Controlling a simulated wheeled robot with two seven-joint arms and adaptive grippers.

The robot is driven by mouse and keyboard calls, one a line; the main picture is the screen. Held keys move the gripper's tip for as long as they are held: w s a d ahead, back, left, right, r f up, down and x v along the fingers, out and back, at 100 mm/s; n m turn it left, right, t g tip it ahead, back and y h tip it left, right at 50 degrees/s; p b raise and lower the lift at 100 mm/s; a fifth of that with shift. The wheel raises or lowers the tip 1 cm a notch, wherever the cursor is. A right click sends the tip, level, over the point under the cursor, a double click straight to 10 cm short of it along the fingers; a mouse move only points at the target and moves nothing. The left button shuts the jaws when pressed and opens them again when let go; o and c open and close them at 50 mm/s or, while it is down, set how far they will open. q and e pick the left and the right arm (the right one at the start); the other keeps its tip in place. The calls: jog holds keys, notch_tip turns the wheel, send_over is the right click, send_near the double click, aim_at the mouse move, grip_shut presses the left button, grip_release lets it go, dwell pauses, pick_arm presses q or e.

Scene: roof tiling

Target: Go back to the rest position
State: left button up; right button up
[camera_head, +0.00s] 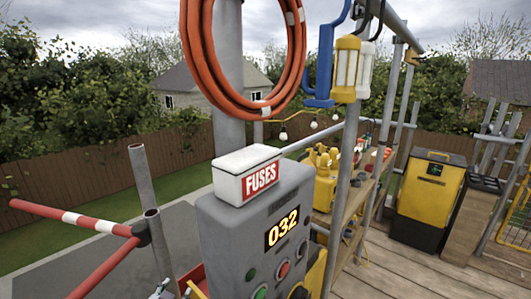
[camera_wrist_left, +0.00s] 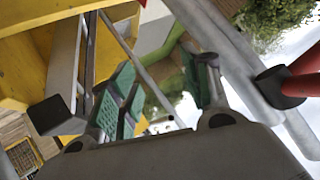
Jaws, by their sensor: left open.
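My left gripper (camera_wrist_left: 163,75) shows in the left wrist view with its two green-padded fingers spread apart. Nothing is held between the pads. A grey metal tube and yellow surfaces lie behind and beside the fingers. In the head view the left gripper cannot be made out clearly; only small metal parts show at the bottom edge. My right gripper is in neither view.
A grey control box (camera_head: 226,231) reading 032 carries a white FUSES box (camera_head: 247,174). Red-and-white rails (camera_head: 75,219) and scaffold poles stand at left. An orange hose coil (camera_head: 244,112) hangs above. Wooden decking (camera_head: 405,272) at right is partly clear, before a yellow-black bin (camera_head: 431,188).

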pick_arm(q)
jog(key=s+d+f+n+g+h, duration=0.15)
jog(key=s+f+g, duration=0.3)
jog(key=s, duration=0.45)
jog(key=s+d+f+n+g, duration=0.1)
jog(key=s+d+f+g, duration=0.1)
jog(key=s+f+g, duration=0.35)
jog(key=s+a+f, duration=0.1)
jog(key=s+f, duration=0.1)
jog(key=f, duration=1.4)
jog(key=s+a+f, duration=0.1)
jog(key=s+f, duration=0.1)
jog(key=f, duration=1.4)
jog(key=s+a+f+p, duration=0.1)
jog(key=s+a+f, duration=0.3)
jog(key=s+f, duration=0.5)
jog(key=s+a+f+m+p, duration=0.1)
jog(key=s+a+f, duration=0.3)
jog(key=s+f, duration=0.6)
jog(key=shift+s+a+y, duration=0.15)
jog(key=shift+s+y, duration=0.3)
jog(key=shift+s, duration=0.55)
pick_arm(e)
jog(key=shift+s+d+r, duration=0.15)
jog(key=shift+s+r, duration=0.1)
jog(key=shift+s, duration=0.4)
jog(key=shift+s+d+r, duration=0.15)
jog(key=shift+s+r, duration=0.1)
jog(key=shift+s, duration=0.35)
